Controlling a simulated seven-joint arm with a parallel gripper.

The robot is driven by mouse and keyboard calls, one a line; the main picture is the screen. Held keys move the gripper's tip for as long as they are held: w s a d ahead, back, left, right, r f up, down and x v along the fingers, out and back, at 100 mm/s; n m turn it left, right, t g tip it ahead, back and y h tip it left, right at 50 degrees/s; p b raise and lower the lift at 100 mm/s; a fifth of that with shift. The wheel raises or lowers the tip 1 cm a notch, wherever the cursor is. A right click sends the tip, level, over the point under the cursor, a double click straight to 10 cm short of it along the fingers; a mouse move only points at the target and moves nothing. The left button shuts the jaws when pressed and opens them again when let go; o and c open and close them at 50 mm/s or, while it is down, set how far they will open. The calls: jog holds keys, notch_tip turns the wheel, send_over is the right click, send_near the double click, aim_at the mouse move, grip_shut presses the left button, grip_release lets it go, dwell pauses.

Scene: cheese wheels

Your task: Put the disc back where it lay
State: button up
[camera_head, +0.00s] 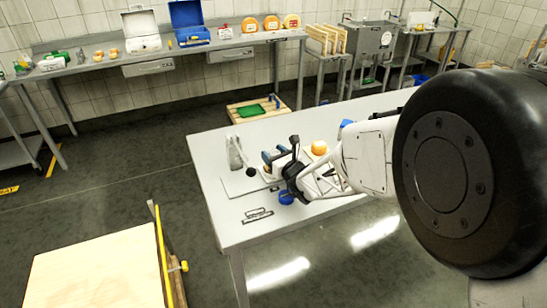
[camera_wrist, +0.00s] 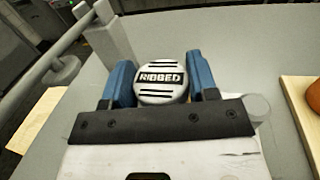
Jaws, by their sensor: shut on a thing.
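A pale round disc (camera_wrist: 161,84) with a black "RIBBED" label and dark stripes sits between the two blue fingers of my gripper (camera_wrist: 158,80) in the wrist view. The gripper is shut on it, one finger at each side. In the head view my gripper (camera_head: 273,157) is over the near left part of the pale table (camera_head: 310,218). The disc cannot be made out clearly there. I cannot tell how high it is above the table, and no marked place for it is plain to see.
A grey upright fixture (camera_head: 235,153) stands left of the gripper; its post and rod (camera_wrist: 103,36) are close in the wrist view. A black flat bracket (camera_head: 257,215) lies near the table's front edge.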

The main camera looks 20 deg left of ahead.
jog(key=shift+f, duration=0.7)
jog(key=shift+f, duration=0.2)
jog(key=o, duration=1)
jog(key=shift+v, duration=3.9)
